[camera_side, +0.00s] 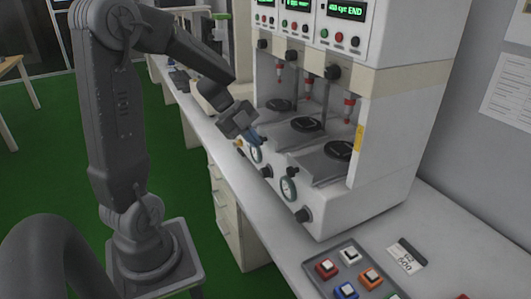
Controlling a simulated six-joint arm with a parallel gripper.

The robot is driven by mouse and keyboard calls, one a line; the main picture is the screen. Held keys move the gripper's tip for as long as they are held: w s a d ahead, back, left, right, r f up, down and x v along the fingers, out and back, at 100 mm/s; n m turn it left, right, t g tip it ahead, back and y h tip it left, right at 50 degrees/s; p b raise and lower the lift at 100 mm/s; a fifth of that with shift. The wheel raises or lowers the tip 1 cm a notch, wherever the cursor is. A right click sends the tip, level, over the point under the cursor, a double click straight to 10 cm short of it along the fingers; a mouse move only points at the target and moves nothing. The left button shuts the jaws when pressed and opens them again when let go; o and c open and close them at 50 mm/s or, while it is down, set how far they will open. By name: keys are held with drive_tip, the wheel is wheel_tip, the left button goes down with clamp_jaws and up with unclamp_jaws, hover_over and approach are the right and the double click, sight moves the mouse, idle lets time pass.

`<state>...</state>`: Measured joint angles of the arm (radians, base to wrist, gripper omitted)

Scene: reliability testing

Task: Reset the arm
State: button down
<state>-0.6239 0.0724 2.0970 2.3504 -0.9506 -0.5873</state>
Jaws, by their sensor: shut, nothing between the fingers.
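My gripper (250,137) is at the end of my grey arm, left of the white test machine (378,190) and just in front of its left station. Its fingers are small and dark in this view, and it is shut with nothing held. The fingertips point down and right, close to the machine's front face near a gauge; I cannot tell whether they touch it. The machine has three open bays, each with a dark round piece on a plate under a red-tipped plunger. The right display (346,10) shows green text ending in "END".
A grey tray (318,268) with several coloured button blocks lies at the front right of the white bench (455,240). A labelled card (406,256) lies beside it. Pressure gauges (289,189) and black knobs stick out from the machine's front. Green floor lies open left of the bench.

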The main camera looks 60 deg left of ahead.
drive_tip(key=w+d+r+n+t+y, duration=0.25)
drive_tip(key=r+n+t+y, duration=0.2)
drive_tip(key=r, duration=0.25)
drive_tip(key=w+d+r+n+t+y, duration=0.2)
drive_tip(key=d+r+n+t+y, duration=0.15)
drive_tip(key=r+n, duration=0.2)
drive_tip(key=s+d+f+n+g+h, duration=0.1)
drive_tip(key=s+d+f+n+g, duration=0.1)
drive_tip(key=s+d, duration=0.4)
drive_tip(key=s+d+f+n+g+h, duration=0.2)
drive_tip(key=s+d+n+g, duration=0.2)
drive_tip(key=s, duration=0.5)
drive_tip(key=d+g, duration=0.2)
drive_tip(key=d, duration=0.1)
drive_tip(key=shift+s+d+f+n, duration=0.2)
drive_tip(key=shift+s+f+n, duration=0.05)
drive_tip(key=shift+f+n, duration=0.15)
